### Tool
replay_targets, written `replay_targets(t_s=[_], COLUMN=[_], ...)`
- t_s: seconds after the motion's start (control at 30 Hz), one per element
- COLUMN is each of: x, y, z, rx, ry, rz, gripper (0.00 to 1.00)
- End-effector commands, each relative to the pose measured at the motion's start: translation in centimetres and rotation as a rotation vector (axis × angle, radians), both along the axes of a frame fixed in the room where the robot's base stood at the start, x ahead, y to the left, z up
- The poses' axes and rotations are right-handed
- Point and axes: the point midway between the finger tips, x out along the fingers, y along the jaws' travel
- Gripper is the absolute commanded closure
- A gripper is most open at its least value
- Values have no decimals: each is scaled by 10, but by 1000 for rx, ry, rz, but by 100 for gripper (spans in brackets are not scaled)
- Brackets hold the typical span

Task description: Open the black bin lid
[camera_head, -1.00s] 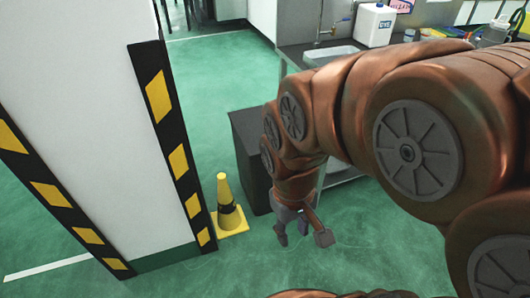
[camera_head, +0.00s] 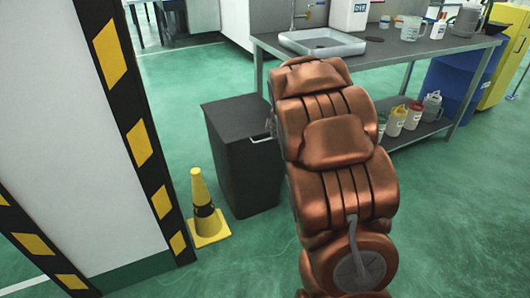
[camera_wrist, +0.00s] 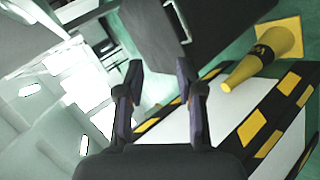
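The black bin (camera_head: 248,168) stands on the green floor in the head view, left of my arm. Its flat lid (camera_head: 236,117) is down, and a thin light handle (camera_head: 260,139) shows at its front edge, beside my arm. In the wrist view the dark bin (camera_wrist: 215,32) is at the top, with the lid (camera_wrist: 148,28) to the left and the handle (camera_wrist: 180,22) between them. My gripper (camera_wrist: 159,67) is open and empty, its fingers apart below the handle in that picture. In the head view my gripper is hidden behind my arm.
A yellow cone (camera_head: 203,208) stands left of the bin, next to a white pillar (camera_head: 75,150) with black and yellow edge strips. A metal table (camera_head: 400,50) with a sink (camera_head: 322,42) is behind, with several jugs beneath. Green floor is free in front.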

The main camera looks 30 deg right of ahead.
Motion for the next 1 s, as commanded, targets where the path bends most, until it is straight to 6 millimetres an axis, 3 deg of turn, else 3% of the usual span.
replay_targets(t_s=[0.03,0.2,0.4,0.6,1.0], x=[11,46,71,79,98], y=[-11,-31,-42,-43,-43], z=[-31,-83,-130,-152,-155], rx=[-34,-159,-276,-333,-347], ry=[-20,-115,-231,-299,-319], rz=[39,200,351,426,444], gripper=[63,63,63,63,63])
